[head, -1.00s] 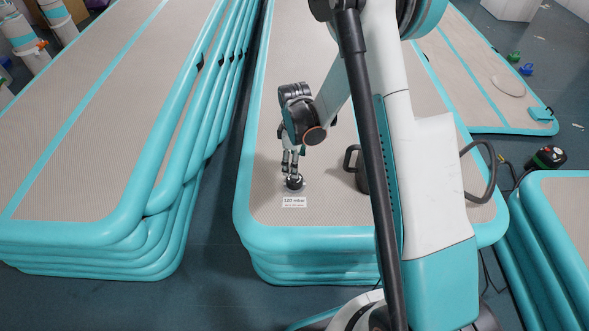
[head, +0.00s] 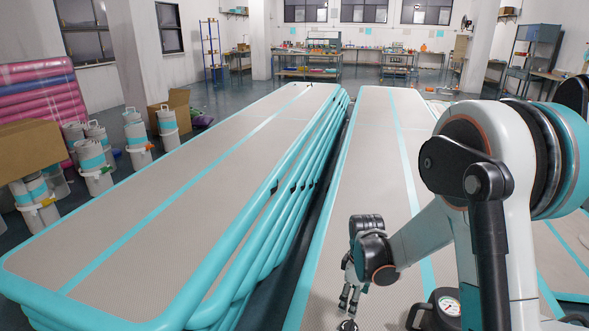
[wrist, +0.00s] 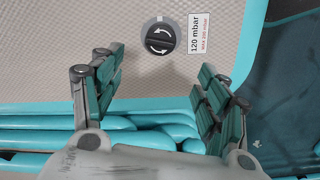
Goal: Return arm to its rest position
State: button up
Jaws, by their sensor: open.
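My gripper (head: 350,298) hangs from my arm over the near end of the right-hand track stack, fingers pointing down. In the wrist view my gripper (wrist: 160,72) is open, its two dark green fingers wide apart with nothing between them. A round black valve knob (wrist: 159,38) with white curved arrows sits on the track surface beyond the fingertips, apart from them. It shows at the bottom edge of the head view (head: 347,325), just below the fingers. A "120 mbar" label (wrist: 198,33) lies beside the knob.
A left stack of inflatable tracks (head: 170,195) runs alongside, with a narrow dark gap between the stacks. A black-handled device with a round gauge (head: 449,306) stands right of my gripper. White canisters (head: 136,135) and a cardboard box (head: 28,148) stand at the left.

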jog(key=s+r+m+t, duration=0.2)
jog(key=s+r+m, duration=0.15)
jog(key=r, duration=0.55)
jog(key=s+r+m+t, duration=0.1)
jog(key=s+r+m, duration=0.1)
jog(key=s+r, duration=0.45)
jog(key=s+r+m+t, duration=0.4)
jog(key=s+r, duration=0.4)
jog(key=s, duration=0.4)
jog(key=shift+s+m, duration=0.4)
jog(key=shift+m, duration=0.35)
jog(key=shift+r, duration=0.1)
